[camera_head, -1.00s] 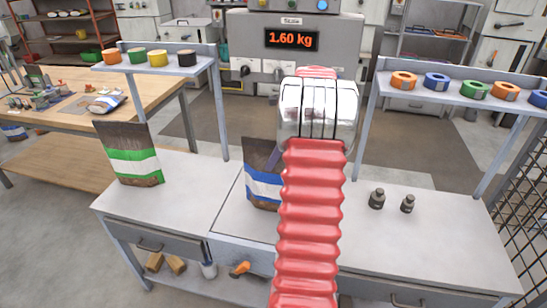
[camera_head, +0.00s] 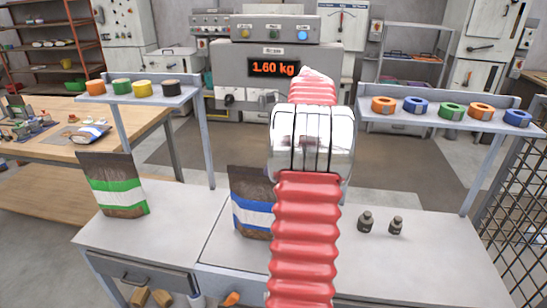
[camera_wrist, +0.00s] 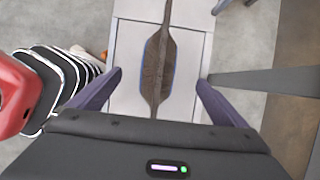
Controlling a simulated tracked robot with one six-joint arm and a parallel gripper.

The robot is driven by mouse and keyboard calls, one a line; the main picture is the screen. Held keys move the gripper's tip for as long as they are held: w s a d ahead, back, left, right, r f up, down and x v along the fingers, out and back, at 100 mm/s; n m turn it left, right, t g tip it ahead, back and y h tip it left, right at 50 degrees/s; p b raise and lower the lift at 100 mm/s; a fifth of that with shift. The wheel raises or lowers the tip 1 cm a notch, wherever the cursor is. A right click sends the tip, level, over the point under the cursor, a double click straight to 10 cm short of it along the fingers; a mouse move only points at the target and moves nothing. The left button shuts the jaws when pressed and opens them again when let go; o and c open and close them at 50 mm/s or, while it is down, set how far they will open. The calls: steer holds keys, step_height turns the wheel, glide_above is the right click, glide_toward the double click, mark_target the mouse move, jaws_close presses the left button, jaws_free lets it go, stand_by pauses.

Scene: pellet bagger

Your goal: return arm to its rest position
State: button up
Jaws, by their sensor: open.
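My gripper (camera_wrist: 159,77) is open, with its two purple fingers apart and nothing between them in its grasp. In the wrist view it looks down on a brown bag (camera_wrist: 157,62) with blue edges, standing on a pale surface beyond the fingers. In the head view this blue-banded bag (camera_head: 250,205) stands upright on the bench, its right side hidden by my red arm. My arm reaches up the middle of the head view, and the gripper is hidden there behind it.
A green-banded bag (camera_head: 112,185) stands on the bench's left. Two dark weights (camera_head: 365,221) stand right of my arm. Tape rolls line a left shelf (camera_head: 190,94) and a right shelf (camera_head: 440,124). A mesh panel (camera_head: 515,215) stands at far right.

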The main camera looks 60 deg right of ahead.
steer(key=shift+a, duration=0.1)
stand_by(0.3)
steer(key=w+a+r+n, duration=0.2)
steer(key=a+n, duration=0.3)
steer(key=a, duration=0.5)
steer(key=w+a+r+n+h, duration=0.15)
steer(key=a+n, duration=0.25)
steer(key=a, duration=0.5)
steer(key=w+a+r+n, duration=0.1)
steer(key=a+r+n, duration=0.3)
steer(key=a, duration=0.6)
steer(key=s+a+f+n, duration=0.2)
steer(key=s+a+n, duration=0.2)
steer(key=a+n, duration=0.2)
steer(key=s+a+f+n+t, duration=0.1)
steer(key=s+a+f+n, duration=0.1)
steer(key=s+a+n, duration=0.3)
steer(key=s+a+f+n, duration=0.3)
steer(key=a+n, duration=0.4)
steer(key=a, duration=0.4)
steer(key=shift+s+a, duration=0.4)
steer(key=shift+s, duration=0.3)
